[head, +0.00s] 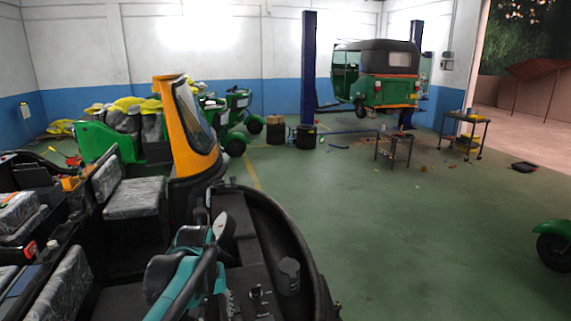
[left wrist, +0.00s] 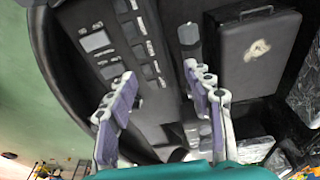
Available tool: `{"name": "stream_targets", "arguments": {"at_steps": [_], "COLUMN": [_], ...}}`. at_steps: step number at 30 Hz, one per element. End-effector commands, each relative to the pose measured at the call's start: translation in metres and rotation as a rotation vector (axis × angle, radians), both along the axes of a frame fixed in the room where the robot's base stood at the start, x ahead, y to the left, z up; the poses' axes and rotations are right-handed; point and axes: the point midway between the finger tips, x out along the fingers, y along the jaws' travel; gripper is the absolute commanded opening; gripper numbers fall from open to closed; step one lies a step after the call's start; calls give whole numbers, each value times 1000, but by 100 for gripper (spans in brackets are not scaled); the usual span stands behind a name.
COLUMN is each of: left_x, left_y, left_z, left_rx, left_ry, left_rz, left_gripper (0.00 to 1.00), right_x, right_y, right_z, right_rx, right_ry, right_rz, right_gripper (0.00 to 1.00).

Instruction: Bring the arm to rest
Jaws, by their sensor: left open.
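My left arm, teal and dark, comes into the head view at the bottom, over the black dashboard (head: 262,262) of an open vehicle. Its left gripper (head: 215,228) is seen small and partly hidden by its own links. In the left wrist view the left gripper (left wrist: 160,78) has its two purple-padded fingers well apart, with nothing between them. Beyond them lies the dark panel (left wrist: 112,42) with several rectangular switches. I cannot tell how far the fingers are from the panel. My right gripper is in neither view.
A dark case (left wrist: 252,52) with a pale patch lies beside the panel. A yellow-orange windshield frame (head: 180,125) and a grey seat (head: 135,197) stand close by. A green rickshaw (head: 375,78) is raised by a blue post (head: 308,70). Green floor at right is mostly clear.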

Motion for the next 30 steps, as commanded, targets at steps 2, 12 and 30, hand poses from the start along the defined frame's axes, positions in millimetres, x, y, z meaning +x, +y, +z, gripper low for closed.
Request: {"name": "stream_targets", "arguments": {"at_steps": [2,12,30], "left_x": [-23,-134,-184], "left_y": [0,1,1], "left_z": [-9,-75,-130], "left_rx": [3,45,83], "left_ry": [-42,-295,-441], "left_rz": [-19,-132,-195], "left_gripper": [52,52,36], "right_x": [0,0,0], "right_y": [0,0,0], "right_z": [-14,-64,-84], "right_rx": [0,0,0], "right_ry": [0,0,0], "right_rz": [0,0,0], "right_gripper": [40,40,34]}}
